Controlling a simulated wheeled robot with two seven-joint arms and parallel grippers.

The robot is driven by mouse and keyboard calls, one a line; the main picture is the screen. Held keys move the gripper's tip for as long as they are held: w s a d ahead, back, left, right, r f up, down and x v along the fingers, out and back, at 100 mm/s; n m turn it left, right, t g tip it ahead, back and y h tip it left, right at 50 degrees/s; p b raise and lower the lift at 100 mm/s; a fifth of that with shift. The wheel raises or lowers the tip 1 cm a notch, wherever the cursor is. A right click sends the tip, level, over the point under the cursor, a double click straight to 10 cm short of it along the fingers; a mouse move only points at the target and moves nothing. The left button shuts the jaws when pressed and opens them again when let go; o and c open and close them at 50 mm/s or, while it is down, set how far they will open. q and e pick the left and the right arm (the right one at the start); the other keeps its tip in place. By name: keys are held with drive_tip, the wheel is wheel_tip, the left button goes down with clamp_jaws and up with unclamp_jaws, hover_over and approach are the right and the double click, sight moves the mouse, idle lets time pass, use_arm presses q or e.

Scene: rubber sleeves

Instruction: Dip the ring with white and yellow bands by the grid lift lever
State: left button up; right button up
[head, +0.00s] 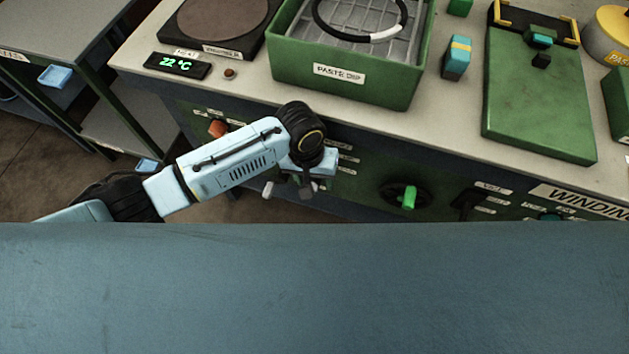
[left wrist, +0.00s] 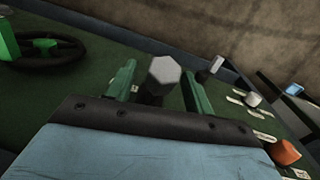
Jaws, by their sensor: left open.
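A black ring (head: 345,35) with a white band lies on the wire grid (head: 350,52) in the green paste dip tank (head: 341,90). The ring's far part is cut off by the picture's top edge, and no yellow band shows. My left gripper (head: 303,186) is at the bench's front panel, below the tank. In the left wrist view its green fingers (left wrist: 158,88) stand apart, with a grey hexagonal knob (left wrist: 163,72) between them, not visibly clamped. I cannot read a label to tell whether this is the grid lift lever. My right gripper is out of view.
The front panel also carries an orange knob (head: 217,128), a black handwheel with a green grip (head: 408,197) and a black lever (head: 467,203). A cyan and yellow block (head: 457,58) and a green plate (head: 535,105) are right of the tank.

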use_arm(q)
drive_tip(key=shift+f, duration=0.15)
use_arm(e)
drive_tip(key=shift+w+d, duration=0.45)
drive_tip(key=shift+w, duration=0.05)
